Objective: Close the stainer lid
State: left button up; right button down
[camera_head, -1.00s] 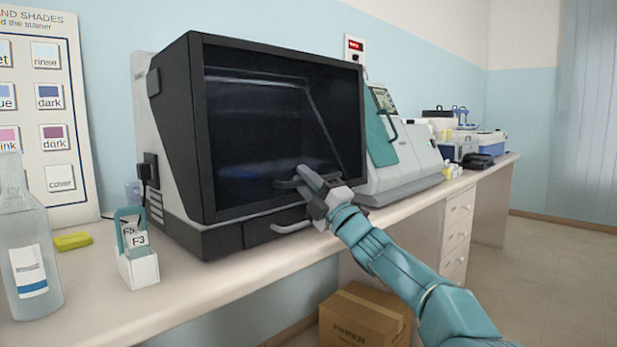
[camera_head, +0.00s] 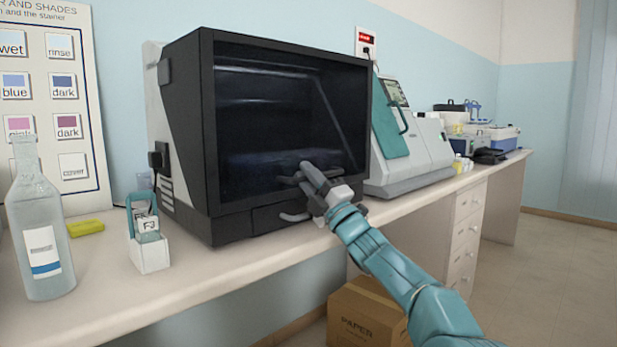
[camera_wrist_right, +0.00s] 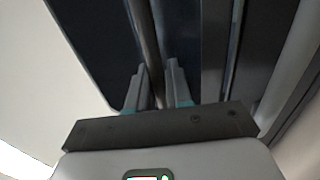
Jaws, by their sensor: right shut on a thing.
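The stainer is a large white and black box on the bench, with a dark glazed lid (camera_head: 265,120) over its front. The lid looks down against the body; I cannot tell whether any gap is left at its lower edge. My right gripper (camera_head: 309,177) is at the dark bar handle (camera_head: 287,180) low on the lid and hides part of it. In the right wrist view, the gripper's two fingers (camera_wrist_right: 158,85) are shut on the handle bar (camera_wrist_right: 147,40), which runs between them. My left gripper is not in view.
A lower grey handle (camera_head: 294,216) sits below the lid. A glass bottle (camera_head: 40,235), a white slide holder (camera_head: 149,255) and a yellow block (camera_head: 86,228) stand at the left. A grey machine (camera_head: 415,150) stands close right. A cardboard box (camera_head: 365,318) is under the bench.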

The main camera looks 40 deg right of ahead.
jog(key=c, duration=1.2)
grip_release()
jog(key=shift+w+f, duration=0.2)
jog(key=shift+f, duration=0.45)
jog(key=shift+c, duration=0.2)
jog(key=shift+s, duration=0.1)
jog(key=shift+r, duration=0.1)
jog(key=shift+s+f, duration=0.2)
jog(key=shift+f, duration=0.15)
jog(key=s+d+f, duration=0.1)
jog(key=s, duration=1.5)
jog(key=shift+d+f+b, duration=0.15)
jog(key=shift+f+b, duration=0.1)
jog(key=shift+b, duration=0.15)
jog(key=shift+s, duration=0.1)
